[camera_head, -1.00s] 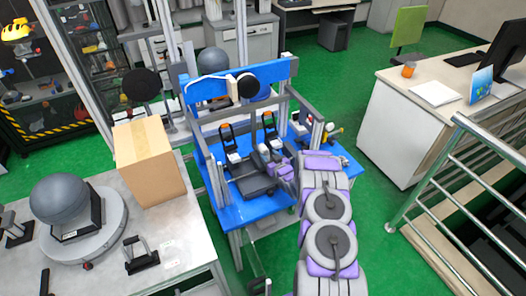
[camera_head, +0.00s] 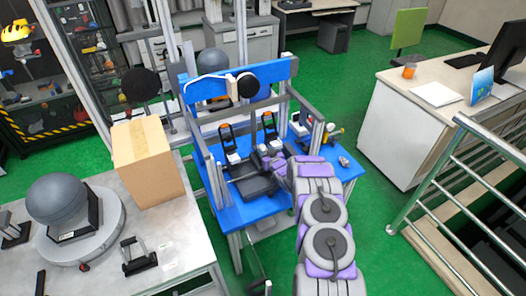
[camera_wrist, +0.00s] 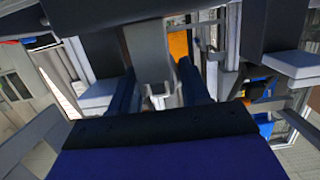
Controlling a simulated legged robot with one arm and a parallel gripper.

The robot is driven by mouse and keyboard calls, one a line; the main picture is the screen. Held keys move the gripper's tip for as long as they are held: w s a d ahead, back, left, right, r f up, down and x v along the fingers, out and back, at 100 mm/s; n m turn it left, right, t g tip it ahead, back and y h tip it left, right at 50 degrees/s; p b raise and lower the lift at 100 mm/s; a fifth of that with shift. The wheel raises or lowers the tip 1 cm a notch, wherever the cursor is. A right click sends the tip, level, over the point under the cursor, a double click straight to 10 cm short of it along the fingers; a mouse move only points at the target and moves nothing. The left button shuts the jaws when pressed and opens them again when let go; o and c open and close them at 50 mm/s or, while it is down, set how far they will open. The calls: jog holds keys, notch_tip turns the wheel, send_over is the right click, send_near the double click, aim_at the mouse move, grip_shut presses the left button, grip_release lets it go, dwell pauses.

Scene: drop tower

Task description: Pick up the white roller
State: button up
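I cannot single out a white roller for certain in either view. My gripper (camera_head: 266,157) is over the blue workbench (camera_head: 240,212), in front of the inner rig, and small in the head view. In the wrist view its two dark blue fingers (camera_wrist: 158,80) stand apart. A grey bracket-like part (camera_wrist: 150,45) shows beyond and between them, and I see no clear grip on it. A small silver-white item (camera_head: 344,161) lies at the bench's right edge, too small to identify.
Grey uprights and a blue top beam (camera_head: 278,68) frame the bench. A cardboard box (camera_head: 160,170) and a grey ball (camera_head: 57,199) on a round base stand on the left table. A metal railing (camera_head: 440,185) and white desk (camera_head: 400,120) are at right.

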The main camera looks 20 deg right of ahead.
jog(key=shift+d, duration=0.1)
jog(key=c, duration=0.4)
jog(key=shift+o, duration=0.2)
